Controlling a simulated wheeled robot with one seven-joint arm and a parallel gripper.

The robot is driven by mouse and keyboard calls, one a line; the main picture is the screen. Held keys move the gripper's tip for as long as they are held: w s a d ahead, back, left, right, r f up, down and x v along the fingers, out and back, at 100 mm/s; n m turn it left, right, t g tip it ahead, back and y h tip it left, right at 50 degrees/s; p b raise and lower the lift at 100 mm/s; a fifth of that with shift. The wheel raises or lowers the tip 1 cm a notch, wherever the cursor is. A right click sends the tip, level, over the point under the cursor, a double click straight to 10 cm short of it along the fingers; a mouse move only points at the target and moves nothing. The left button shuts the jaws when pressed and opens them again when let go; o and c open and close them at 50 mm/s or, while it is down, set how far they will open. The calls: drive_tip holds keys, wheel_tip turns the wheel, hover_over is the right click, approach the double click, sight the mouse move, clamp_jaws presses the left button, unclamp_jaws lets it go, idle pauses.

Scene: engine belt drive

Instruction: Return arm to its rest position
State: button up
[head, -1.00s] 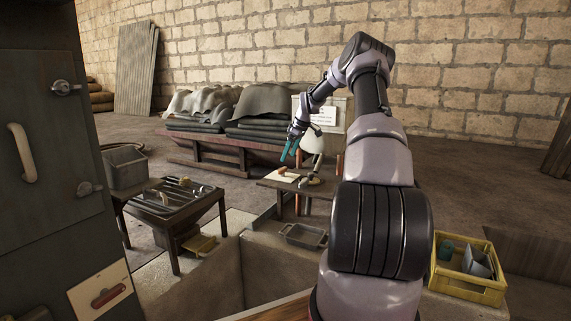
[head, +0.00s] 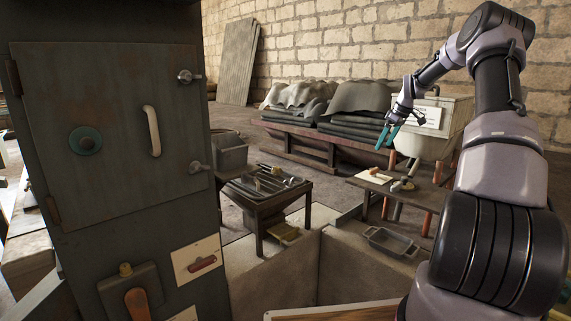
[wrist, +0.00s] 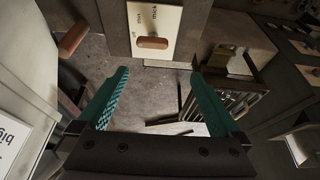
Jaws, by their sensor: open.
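My gripper (head: 388,135) is at the end of my raised, bent arm, right of centre in the head view. Its two teal fingers point downward in the air, in front of the covered stacks. In the wrist view the gripper (wrist: 160,95) shows its teal fingers spread wide apart, with nothing between them. Beyond the fingers, a pale plate with a wooden-coloured knob (wrist: 152,42) and bare floor show.
A dark metal cabinet (head: 110,110) fills the left. A low table with tools (head: 262,190) and a small table (head: 400,185) stand in mid-view. A grey tray (head: 388,240) lies lower. Covered stacks (head: 360,110) are behind. Open air surrounds my gripper.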

drive_tip(key=s+a+r+m+h, duration=0.2)
drive_tip(key=s+a+r+m, duration=0.3)
drive_tip(key=s+a+r, duration=1.3)
drive_tip(key=s+a+m+t, duration=0.1)
drive_tip(key=s+a+m, duration=0.1)
drive_tip(key=s, duration=1.1)
drive_tip(key=s+a+m+t+y, duration=0.1)
drive_tip(key=s+a+m+t, duration=0.1)
drive_tip(key=s, duration=1.2)
drive_tip(key=a+m, duration=0.1)
drive_tip(key=m, duration=0.1)
drive_tip(key=shift+a+r+m+t, duration=0.2)
drive_tip(key=shift+r+m+t, duration=0.1)
drive_tip(key=shift+m, duration=0.1)
